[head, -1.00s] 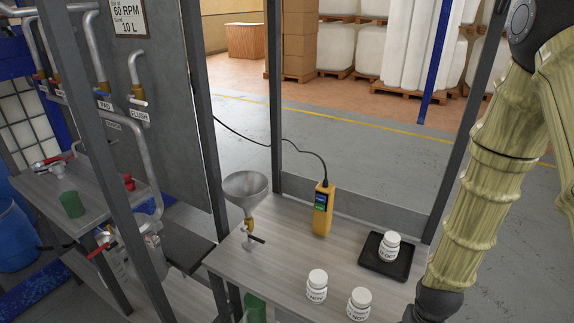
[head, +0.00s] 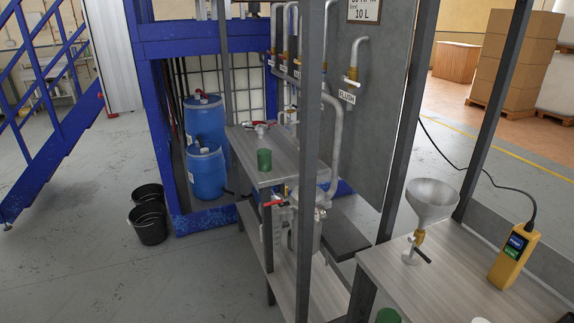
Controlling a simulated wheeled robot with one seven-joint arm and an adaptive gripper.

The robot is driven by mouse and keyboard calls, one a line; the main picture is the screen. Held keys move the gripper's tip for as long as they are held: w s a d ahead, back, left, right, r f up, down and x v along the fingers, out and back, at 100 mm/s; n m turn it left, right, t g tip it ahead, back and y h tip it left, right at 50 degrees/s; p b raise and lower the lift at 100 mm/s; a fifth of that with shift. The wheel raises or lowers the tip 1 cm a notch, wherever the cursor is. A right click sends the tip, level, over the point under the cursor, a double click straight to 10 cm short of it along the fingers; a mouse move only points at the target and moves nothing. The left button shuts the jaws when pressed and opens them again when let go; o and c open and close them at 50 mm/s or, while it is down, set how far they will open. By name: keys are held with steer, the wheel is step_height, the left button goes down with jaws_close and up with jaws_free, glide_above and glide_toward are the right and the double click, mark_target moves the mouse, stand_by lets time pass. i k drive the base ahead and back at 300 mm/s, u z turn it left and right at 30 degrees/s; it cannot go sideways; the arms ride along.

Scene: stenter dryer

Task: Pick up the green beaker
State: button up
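My gripper is not in view.
Dark upright posts (head: 308,110) stand in front of the narrow bench. A funnel (head: 432,198) on a stand and a yellow meter (head: 513,254) are on the right table (head: 455,285). Blue drums (head: 207,170) and black buckets (head: 149,215) stand left.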

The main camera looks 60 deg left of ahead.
mark_target(265, 161)
steer(key=z, duration=1)
steer(key=i, duration=0.35)
steer(key=u, duration=2.7)
steer(key=k, duration=0.3)
steer(key=u, duration=1.45)
steer(key=i, duration=1.4)
steer(key=z, duration=0.6)
steer(key=i, duration=0.9)
steer(key=z, duration=0.55)
